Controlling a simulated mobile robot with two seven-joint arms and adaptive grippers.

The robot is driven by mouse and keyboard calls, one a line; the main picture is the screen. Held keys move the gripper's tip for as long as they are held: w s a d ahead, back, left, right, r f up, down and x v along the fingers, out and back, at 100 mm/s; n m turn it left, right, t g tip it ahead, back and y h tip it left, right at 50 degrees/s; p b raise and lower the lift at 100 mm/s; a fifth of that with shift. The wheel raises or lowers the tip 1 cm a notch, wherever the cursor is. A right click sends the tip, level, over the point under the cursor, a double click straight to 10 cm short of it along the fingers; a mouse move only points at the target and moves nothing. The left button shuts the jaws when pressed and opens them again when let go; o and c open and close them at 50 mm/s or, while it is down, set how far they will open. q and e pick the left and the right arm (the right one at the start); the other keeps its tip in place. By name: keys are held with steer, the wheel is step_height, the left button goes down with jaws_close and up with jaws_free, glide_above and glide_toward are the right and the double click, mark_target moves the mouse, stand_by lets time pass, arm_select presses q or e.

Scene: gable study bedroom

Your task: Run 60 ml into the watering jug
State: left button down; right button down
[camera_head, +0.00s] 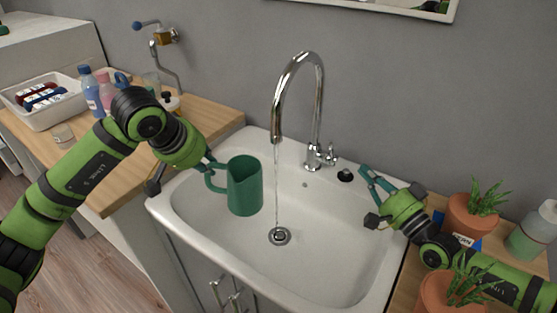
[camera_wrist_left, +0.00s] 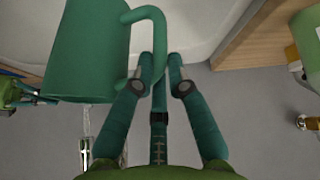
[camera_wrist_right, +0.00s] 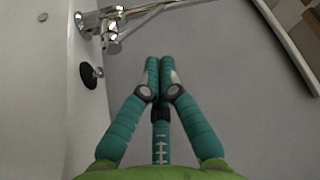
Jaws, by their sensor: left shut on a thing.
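The green watering jug (camera_head: 245,187) hangs upright over the left part of the white sink (camera_head: 330,262). My left gripper (camera_head: 209,164) is shut on its handle, which also shows between the fingers in the left wrist view (camera_wrist_left: 157,28). The chrome tap (camera_head: 318,95) is running. A thin water stream (camera_head: 277,190) falls to the drain (camera_head: 279,236), just right of the jug and apart from it. The water level inside the jug cannot be seen. My right gripper (camera_head: 370,177) is shut and empty, right of the tap's lever (camera_head: 327,155).
Potted plants (camera_head: 470,217) and a soap bottle (camera_head: 533,232) stand on the right counter by my right arm. Bottles (camera_head: 92,92) and a white tray (camera_head: 45,112) stand on the left wooden counter. A black knob (camera_head: 345,175) sits on the sink's back rim.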

steer(key=w+d+r+m+t+h, duration=0.15)
steer(key=w+r+m+h, duration=0.45)
steer(key=m, duration=0.7)
steer(key=w+d+r+m+t+h, duration=0.1)
steer(key=w+r+m+t+h, duration=0.2)
steer(key=r+m+h, duration=0.75)
steer(key=s+a+f+m+g+y, duration=0.1)
steer(key=s+a+f+m+g, duration=0.15)
steer(key=a+m+g, duration=0.3)
steer(key=s+a+f+m+g+y, duration=0.2)
steer(key=a+f+m+g, duration=0.1)
steer(key=a+m+g, duration=0.25)
steer(key=s+a+n+g, duration=0.1)
steer(key=s+a+g, duration=0.4)
steer(key=s, duration=0.4)
glide_toward(331, 153)
steer(key=shift+s+d+f, duration=0.1)
steer(key=shift+d+f, duration=0.05)
steer(key=shift+f, duration=0.7)
steer(key=shift+d+f, duration=0.2)
steer(key=shift+f, duration=0.7)
